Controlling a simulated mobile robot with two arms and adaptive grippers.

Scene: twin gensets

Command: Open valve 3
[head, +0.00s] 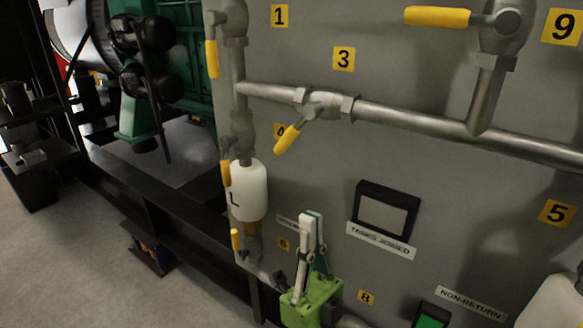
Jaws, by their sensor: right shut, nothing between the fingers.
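Valve 3 (325,105) sits in the sloping horizontal pipe below the yellow label 3 (344,59) in the head view. Its yellow lever (287,139) points down and to the left, across the line of the pipe. The lever's tip partly covers the label 4 (278,131). My right gripper (312,217) is at the bottom middle, with a green body and its fingers pointing up. The fingers are together and empty. It is below the lever and apart from it. My left gripper does not show.
A vertical pipe left of valve 3 carries yellow-handled valves (211,58) and a white container marked L (248,190). Another yellow lever (437,16) is at the upper right. A black-framed panel (383,214) is right of my gripper.

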